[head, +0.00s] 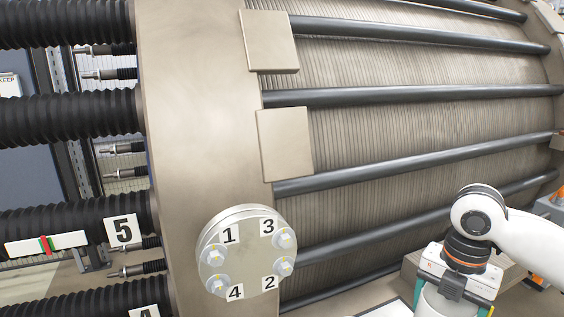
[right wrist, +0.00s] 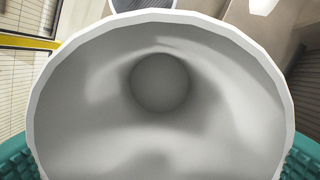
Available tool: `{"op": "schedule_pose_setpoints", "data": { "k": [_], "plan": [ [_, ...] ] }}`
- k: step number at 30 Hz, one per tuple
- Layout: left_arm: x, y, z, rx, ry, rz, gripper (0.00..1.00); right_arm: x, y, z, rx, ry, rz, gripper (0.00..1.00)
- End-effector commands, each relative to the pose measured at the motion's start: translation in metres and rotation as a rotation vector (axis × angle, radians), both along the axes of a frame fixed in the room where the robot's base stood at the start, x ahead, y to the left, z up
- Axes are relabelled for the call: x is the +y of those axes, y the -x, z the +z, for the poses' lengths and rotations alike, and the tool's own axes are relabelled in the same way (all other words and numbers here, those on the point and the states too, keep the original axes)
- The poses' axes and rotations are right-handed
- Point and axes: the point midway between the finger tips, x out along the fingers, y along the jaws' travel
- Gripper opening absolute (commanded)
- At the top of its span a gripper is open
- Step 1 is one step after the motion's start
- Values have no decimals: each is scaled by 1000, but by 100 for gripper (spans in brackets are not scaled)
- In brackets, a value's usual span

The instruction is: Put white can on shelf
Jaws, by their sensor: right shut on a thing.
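The white can (head: 437,303) is at the bottom right of the head view, largely hidden by my wrist and cut off by the frame's lower edge. My right gripper (head: 452,296) is shut on it, with teal fingers on either side. In the right wrist view the can (right wrist: 160,130) fills the picture, showing a pale faceted rim and a grey hollow with a round shape inside. The teal fingertips press at its left and right sides at the bottom of that view. I cannot make out the shelf. My left gripper is not in view.
The large beige electrolyser stack (head: 200,120) with dark rods fills most of the head view. A round flange (head: 244,254) with numbered bolts sticks out near the bottom. Black ribbed hoses (head: 60,118) run along the left. A beige block (head: 412,268) lies beside my right wrist.

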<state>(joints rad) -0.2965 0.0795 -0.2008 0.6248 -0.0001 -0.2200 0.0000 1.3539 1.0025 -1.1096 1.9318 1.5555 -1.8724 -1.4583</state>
Motion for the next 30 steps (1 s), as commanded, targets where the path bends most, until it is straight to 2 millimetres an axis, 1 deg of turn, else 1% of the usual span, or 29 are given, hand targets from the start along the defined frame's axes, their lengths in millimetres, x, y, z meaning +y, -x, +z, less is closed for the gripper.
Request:
{"op": "schedule_pose_setpoints", "data": {
  "k": [5, 8, 11, 30],
  "plan": [
    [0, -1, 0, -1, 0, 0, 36, 6, 2, -5, 0, 4, -155, 38],
    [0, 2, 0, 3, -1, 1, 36, 11, 3, -9, -2, 5, -276, 38],
    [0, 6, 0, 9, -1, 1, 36, 17, 5, -14, -4, 8, -438, 38],
    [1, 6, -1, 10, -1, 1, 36, 60, 25, -49, -10, 10, -1632, 38]
  ]
}}
